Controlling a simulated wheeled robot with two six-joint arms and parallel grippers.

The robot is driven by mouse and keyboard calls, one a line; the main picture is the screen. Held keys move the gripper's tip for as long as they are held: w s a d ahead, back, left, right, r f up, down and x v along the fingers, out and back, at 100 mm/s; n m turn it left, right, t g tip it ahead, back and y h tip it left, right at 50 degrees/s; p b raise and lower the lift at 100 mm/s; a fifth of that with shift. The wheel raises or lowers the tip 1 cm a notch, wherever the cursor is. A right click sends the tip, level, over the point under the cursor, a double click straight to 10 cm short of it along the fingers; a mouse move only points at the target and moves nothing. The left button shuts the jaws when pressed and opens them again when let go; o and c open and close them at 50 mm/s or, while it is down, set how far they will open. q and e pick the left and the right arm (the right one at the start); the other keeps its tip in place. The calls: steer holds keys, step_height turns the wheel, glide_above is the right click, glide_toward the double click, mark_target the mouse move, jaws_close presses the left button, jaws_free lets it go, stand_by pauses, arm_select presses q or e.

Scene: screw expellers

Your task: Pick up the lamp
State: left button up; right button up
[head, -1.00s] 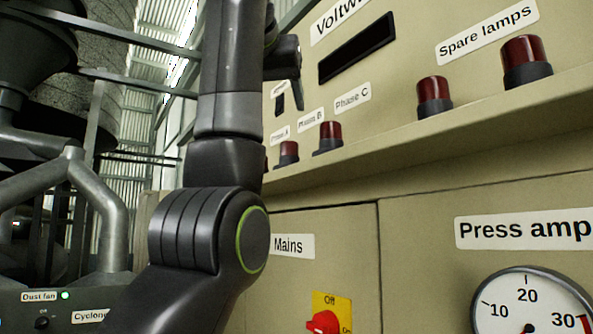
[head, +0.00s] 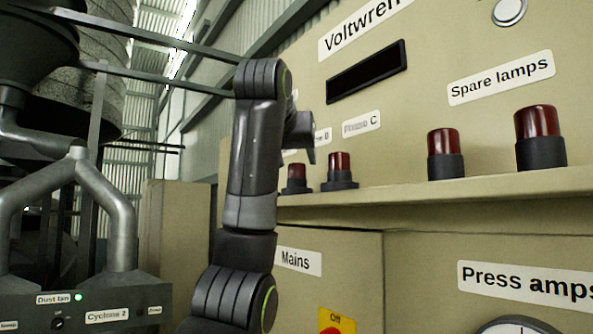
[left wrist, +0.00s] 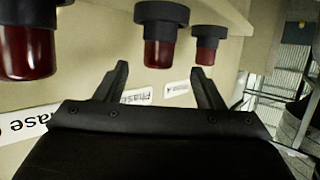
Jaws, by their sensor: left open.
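Two red lamps with black bases stand on the panel's ledge by the phase labels, a nearer one (head: 339,166) and a farther one (head: 296,176). Two larger spare lamps, (head: 446,153) and (head: 538,135), stand to the right. My left gripper (head: 310,152) shows partly past its arm, close above and between the phase lamps. In the left wrist view, which looks upside down, the open, empty fingers (left wrist: 160,78) point towards the ledge. One lamp (left wrist: 160,38) appears between them, another (left wrist: 207,45) near the right fingertip, and a large one (left wrist: 28,48) at left. My right gripper is not in view.
The beige panel wall (head: 440,60) with a dark display (head: 366,71) rises behind the lamps. The ledge (head: 400,203) juts out above the Mains cabinet. Grey pipes (head: 120,225) and a labelled control box (head: 100,308) stand at left.

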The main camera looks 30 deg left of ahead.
mark_target(297, 167)
arm_select(q)
steer(key=shift+w+a, duration=0.1)
steer(key=shift+w, duration=0.15)
steer(key=shift+w+a+p, duration=0.1)
steer(key=shift+w+p, duration=0.2)
steer(key=shift+p, duration=0.2)
steer(key=p+x, duration=0.2)
steer(key=x, duration=0.1)
steer(key=shift+w+p, duration=0.3)
steer(key=shift+p, duration=0.05)
steer(key=shift+w+a+f, duration=0.2)
steer(key=shift+w+f, duration=0.1)
steer(key=shift+w, duration=0.05)
steer(key=shift+s, duration=0.1)
arm_select(e)
steer(key=r, duration=0.2)
steer(key=d+r, duration=0.1)
steer(key=r, duration=0.1)
steer(key=shift+s, duration=0.15)
arm_select(q)
steer(key=shift+d, duration=0.1)
steer(key=shift+c, duration=1.1)
steer(key=c, duration=0.9)
steer(key=shift+o, duration=0.2)
arm_select(e)
steer(key=shift+a+f, duration=0.1)
steer(key=shift+a, duration=0.25)
